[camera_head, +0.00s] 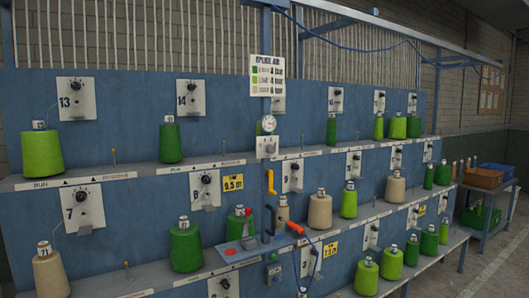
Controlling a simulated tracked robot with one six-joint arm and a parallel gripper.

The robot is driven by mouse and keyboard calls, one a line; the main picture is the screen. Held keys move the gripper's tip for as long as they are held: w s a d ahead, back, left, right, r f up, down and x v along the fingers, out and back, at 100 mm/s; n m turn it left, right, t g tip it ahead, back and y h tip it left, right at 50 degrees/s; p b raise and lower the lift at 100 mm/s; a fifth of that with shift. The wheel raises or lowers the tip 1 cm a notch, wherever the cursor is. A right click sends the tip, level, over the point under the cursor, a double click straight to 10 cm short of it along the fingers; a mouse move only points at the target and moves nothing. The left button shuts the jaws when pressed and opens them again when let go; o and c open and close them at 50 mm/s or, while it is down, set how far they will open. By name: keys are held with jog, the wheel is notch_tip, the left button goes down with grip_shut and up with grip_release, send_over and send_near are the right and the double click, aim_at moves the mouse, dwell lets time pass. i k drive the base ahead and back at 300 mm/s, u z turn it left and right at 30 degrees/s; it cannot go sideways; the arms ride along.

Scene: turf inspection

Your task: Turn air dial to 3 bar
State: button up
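The air dial (268,147) is a small knob on a pale plate, fixed to the blue post in the middle of the rack. A round white gauge (268,123) sits just above it; its needle and numbers are too small to read. The knob's setting cannot be made out. My gripper does not show in the head view.
Below the dial are a yellow handle (270,181), a black handle (270,219) and an orange-tipped tool (295,228) with a blue hose. Green spools (170,143) and beige spools (320,212) stand on the rack's shelves. A cart with bins (483,177) stands right; floor is clear there.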

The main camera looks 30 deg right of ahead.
aim_at(270, 148)
jog(key=z, duration=0.05)
jog(key=i, duration=1)
jog(key=u, duration=0.05)
